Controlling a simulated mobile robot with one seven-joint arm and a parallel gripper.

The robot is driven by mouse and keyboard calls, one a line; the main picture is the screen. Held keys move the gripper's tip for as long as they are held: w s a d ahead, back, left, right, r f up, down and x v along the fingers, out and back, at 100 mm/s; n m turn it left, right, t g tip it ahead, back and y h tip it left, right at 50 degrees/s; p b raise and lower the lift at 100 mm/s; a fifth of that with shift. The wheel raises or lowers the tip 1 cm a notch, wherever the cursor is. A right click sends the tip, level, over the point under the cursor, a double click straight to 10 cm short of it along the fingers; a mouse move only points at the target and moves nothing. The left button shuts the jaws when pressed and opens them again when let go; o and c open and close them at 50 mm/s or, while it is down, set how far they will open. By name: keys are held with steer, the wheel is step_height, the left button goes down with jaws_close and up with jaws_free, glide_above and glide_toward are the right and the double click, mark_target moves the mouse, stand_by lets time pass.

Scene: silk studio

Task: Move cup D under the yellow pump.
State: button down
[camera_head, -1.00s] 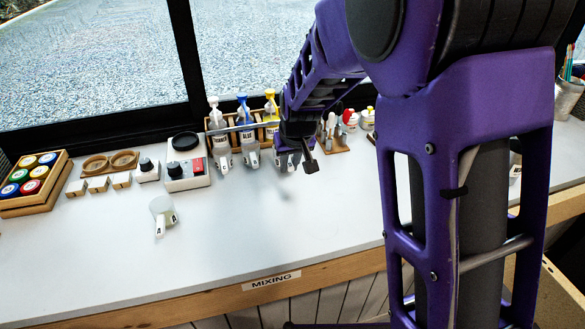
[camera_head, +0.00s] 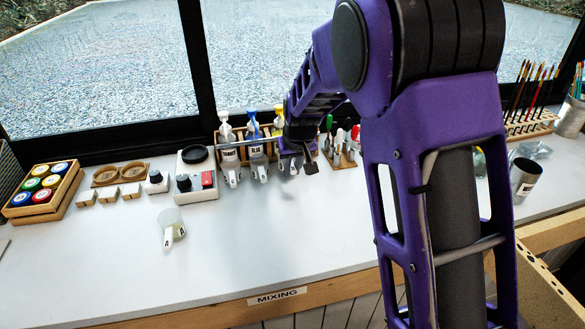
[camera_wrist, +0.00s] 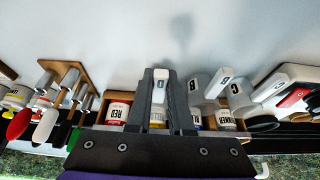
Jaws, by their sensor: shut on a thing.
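My gripper (camera_head: 297,158) is shut on the handle of cup D (camera_wrist: 161,86), whose letter shows between the two fingers in the wrist view. In the head view the gripper is at the front of the pump rack, close to the yellow pump (camera_head: 279,113). My arm hides part of that pump's bottle. The yellow bottle's label (camera_wrist: 156,116) shows behind the fingers in the wrist view. Most of cup D's body is hidden, so I cannot tell whether it stands on the bench or directly beneath the spout.
Cups B (camera_wrist: 199,82) and C (camera_wrist: 234,90) stand beside cup D, before the neighbouring bottles. Cup A (camera_head: 170,227) stands alone on the open bench (camera_head: 120,260). A scale (camera_head: 197,185) is left of the rack. A tool block (camera_head: 343,158) is close on the right.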

steer(key=shift+f+b, duration=0.45)
steer(key=shift+f, duration=0.15)
steer(key=c, duration=0.7)
jaws_free()
steer(key=shift+c, duration=0.2)
steer(key=shift+r, duration=0.1)
